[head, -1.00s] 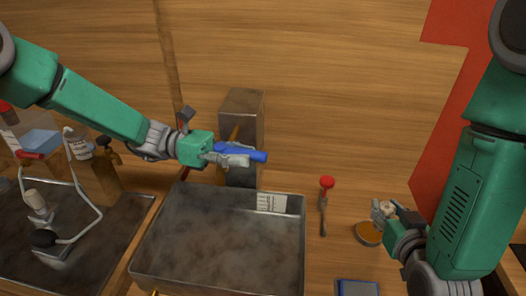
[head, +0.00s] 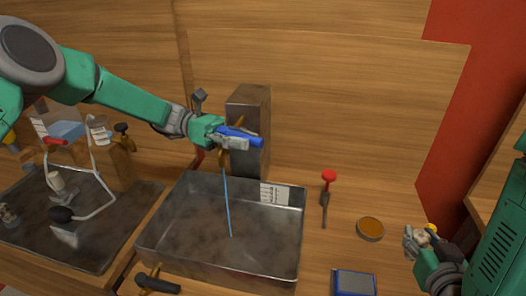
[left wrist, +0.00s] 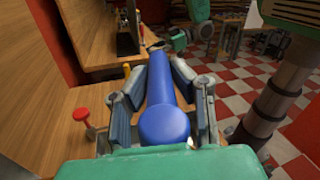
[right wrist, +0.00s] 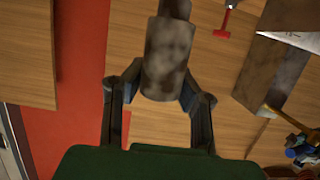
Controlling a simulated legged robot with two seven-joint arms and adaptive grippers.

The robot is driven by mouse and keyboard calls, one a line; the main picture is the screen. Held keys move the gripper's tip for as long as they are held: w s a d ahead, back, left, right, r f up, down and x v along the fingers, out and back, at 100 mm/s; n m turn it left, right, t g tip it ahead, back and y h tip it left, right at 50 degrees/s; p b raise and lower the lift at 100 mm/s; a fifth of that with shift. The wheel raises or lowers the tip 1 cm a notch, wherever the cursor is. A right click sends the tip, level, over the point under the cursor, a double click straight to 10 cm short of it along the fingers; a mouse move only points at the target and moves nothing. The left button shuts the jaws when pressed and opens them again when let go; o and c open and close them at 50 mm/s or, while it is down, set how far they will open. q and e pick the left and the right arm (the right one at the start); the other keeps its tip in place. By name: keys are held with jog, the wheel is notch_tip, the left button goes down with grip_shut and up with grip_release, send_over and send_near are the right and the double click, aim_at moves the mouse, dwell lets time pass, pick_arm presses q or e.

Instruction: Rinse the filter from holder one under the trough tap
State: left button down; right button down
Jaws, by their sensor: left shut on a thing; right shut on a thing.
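My left gripper (head: 232,139) is shut on a blue cylindrical handle (head: 251,141) in front of the metal post (head: 247,105) behind the trough. The blue handle (left wrist: 164,105) also lies between its fingers in the left wrist view. Brass tap parts (head: 223,155) show below the gripper, mostly hidden. A thin blue water stream (head: 227,205) falls into the metal trough (head: 286,245). My right gripper (head: 425,240) is right of the trough. In the right wrist view it is shut on a mottled grey-brown cylinder (right wrist: 165,62); I cannot tell whether this is the filter.
A red-topped tool (head: 328,178), an orange round dish (head: 370,228) and a blue-edged pad (head: 355,283) lie right of the trough. A black handle (head: 157,284) is at its front left. Another metal tray (head: 120,215) with a white-tubed thing (head: 103,195) is further left.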

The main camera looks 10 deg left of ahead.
pick_arm(q)
jog(key=shift+s, duration=0.25)
jog(key=shift+w, duration=0.2)
jog(key=c, duration=1.4)
grip_release()
jog(key=shift+a, duration=0.2)
jog(key=v, duration=1.2)
jog(key=shift+w+a+f, duration=0.1)
jog(key=shift+w, duration=0.1)
